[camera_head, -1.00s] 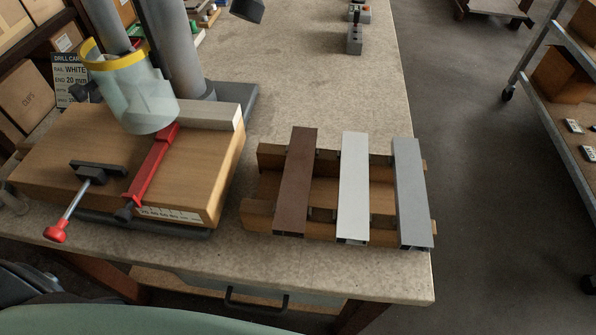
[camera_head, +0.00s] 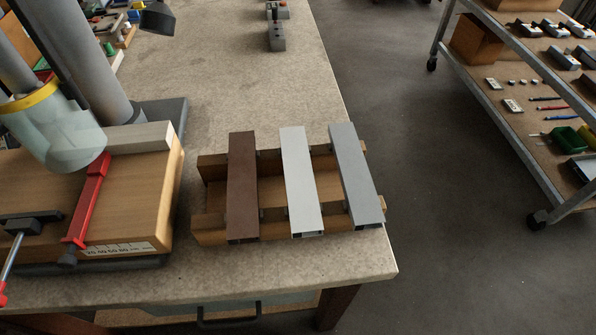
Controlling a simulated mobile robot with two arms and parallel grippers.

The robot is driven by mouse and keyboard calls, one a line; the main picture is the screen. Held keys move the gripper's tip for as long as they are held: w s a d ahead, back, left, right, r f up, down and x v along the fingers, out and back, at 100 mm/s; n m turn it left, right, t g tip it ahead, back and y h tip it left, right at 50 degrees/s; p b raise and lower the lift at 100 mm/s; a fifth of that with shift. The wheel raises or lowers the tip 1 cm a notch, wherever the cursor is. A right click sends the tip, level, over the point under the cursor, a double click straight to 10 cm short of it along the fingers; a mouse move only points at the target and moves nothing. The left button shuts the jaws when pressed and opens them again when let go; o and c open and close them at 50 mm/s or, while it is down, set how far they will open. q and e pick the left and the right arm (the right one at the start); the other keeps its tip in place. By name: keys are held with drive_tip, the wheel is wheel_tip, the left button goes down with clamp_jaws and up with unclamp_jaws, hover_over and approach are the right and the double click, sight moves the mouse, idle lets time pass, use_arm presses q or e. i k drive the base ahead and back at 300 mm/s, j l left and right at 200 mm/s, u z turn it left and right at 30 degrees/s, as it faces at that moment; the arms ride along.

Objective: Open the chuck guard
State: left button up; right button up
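The chuck guard (camera_head: 66,136) is a clear, pale cup with a yellow band (camera_head: 30,97) around its top. It hangs at the left edge around the drill's chuck area, above the wooden drill table (camera_head: 140,200). It stands down, with its lower rim just over the board. The chuck behind it is not clearly visible. The grey drill column (camera_head: 85,60) rises behind it. Neither of my grippers shows in this view.
A red clamp bar (camera_head: 88,205) and a black clamp (camera_head: 30,224) sit on the drill table. Brown, white and grey profiles (camera_head: 298,180) lie on a wooden rack to the right. A shelf cart (camera_head: 500,90) stands across the floor at right.

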sight(71, 91)
drive_tip(key=u, duration=1.6)
drive_tip(key=k+j, duration=0.15)
drive_tip(key=j, duration=0.25)
drive_tip(key=k+j+z, duration=0.15)
drive_tip(key=j, duration=0.25)
drive_tip(key=k+j, duration=0.15)
drive_tip(key=j, duration=0.25)
drive_tip(key=z, duration=0.05)
